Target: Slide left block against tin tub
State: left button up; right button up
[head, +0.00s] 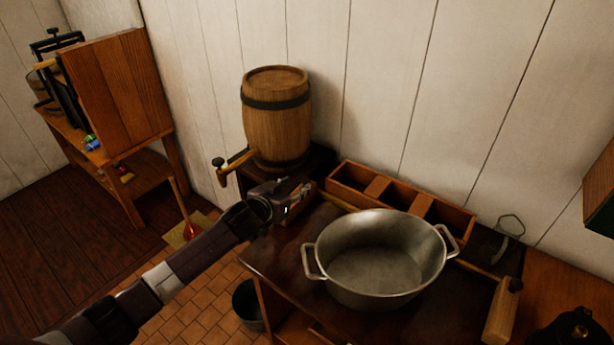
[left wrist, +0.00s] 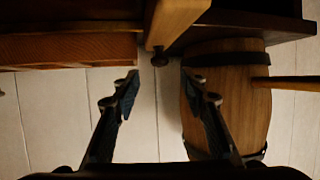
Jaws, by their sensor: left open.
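The tin tub (head: 375,265), a grey metal pot with two side handles, stands on the dark table. My left gripper (head: 300,194) is at the table's back left, beside the tub and apart from it. In the left wrist view my left gripper (left wrist: 158,82) is open, with nothing between its fingertips. A light wooden block (left wrist: 178,20) with a dark knob lies just beyond the fingers there; it looks like the left block. In the head view my gripper mostly hides it. A similar wooden block (head: 499,314) stands right of the tub. My right gripper is out of view.
A barrel (head: 276,120) with a wooden tap stands behind my left gripper; it also shows in the left wrist view (left wrist: 232,100). A divided wooden box (head: 451,217) lies along the wall behind the tub. A dark bucket (head: 247,305) is on the tiled floor.

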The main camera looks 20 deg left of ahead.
aim_at(306, 179)
pick_arm(q)
jog(key=shift+w+r, duration=0.1)
jog(key=shift+w, duration=0.1)
jog(key=x, duration=0.3)
jog(key=shift+p, duration=0.3)
jog(key=shift+x, duration=1.25)
jog(key=shift+w, duration=0.1)
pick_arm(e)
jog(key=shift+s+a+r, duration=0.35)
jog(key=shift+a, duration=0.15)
pick_arm(q)
jog(key=shift+w, duration=0.1)
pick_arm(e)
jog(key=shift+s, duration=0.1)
pick_arm(q)
jog(key=shift+c, duration=0.3)
grip_shut()
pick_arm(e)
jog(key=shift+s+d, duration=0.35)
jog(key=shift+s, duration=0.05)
pick_arm(q)
jog(key=shift+d, duration=0.1)
